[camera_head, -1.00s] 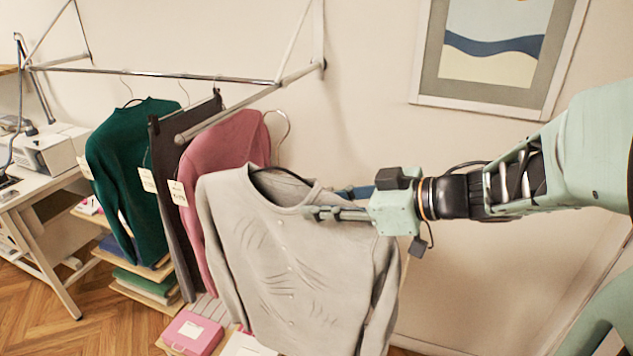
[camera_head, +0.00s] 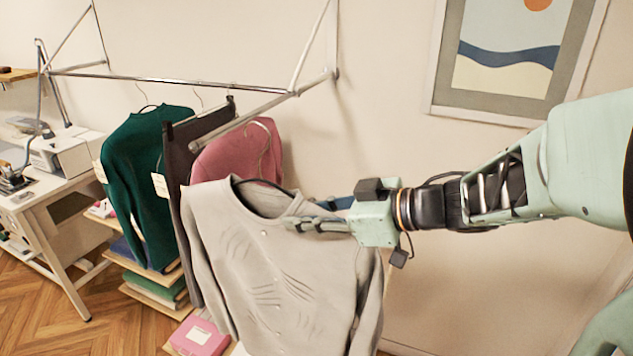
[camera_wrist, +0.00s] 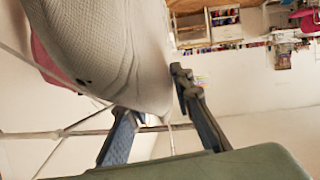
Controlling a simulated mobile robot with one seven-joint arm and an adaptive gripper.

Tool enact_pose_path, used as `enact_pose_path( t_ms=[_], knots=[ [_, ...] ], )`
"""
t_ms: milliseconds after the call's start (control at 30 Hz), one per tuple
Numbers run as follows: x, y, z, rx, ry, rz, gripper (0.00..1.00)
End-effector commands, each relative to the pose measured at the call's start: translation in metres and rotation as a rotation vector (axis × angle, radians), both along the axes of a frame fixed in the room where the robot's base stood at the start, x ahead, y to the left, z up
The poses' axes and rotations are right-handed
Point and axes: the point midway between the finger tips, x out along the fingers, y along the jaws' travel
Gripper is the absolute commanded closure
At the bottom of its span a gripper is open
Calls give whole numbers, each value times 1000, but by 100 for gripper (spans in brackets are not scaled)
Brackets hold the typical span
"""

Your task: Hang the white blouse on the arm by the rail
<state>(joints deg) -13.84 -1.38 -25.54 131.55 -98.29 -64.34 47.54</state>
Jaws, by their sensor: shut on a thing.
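The white blouse (camera_head: 270,285) is a pale grey-white buttoned top on a dark hanger, in front of the other garments in the head view. My gripper (camera_head: 290,222) is shut on the blouse near its neckline and shoulder, from the right. The blouse hangs below the fingers, clear of the rail. In the wrist view the pale blouse cloth (camera_wrist: 110,50) fills the upper left, near the two fingers. The rail (camera_head: 180,82) runs along the wall at upper left. Its arm (camera_head: 240,118) juts forward above and left of the blouse. The hanger's hook is hard to make out.
A green sweater (camera_head: 145,190), dark trousers (camera_head: 195,150) and a pink top (camera_head: 250,160) hang left of and behind the blouse. Stacked shelves (camera_head: 150,275) and a pink box (camera_head: 200,337) are below. A sewing table (camera_head: 50,200) is at left. A framed picture (camera_head: 440,105) is on the wall.

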Motion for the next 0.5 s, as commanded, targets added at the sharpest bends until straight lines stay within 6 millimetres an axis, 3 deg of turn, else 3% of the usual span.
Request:
enact_pose_path(
  t_ms=[500],
  knots=[
    [16, 39, -1, 1, -2, 3, 100]
  ],
)
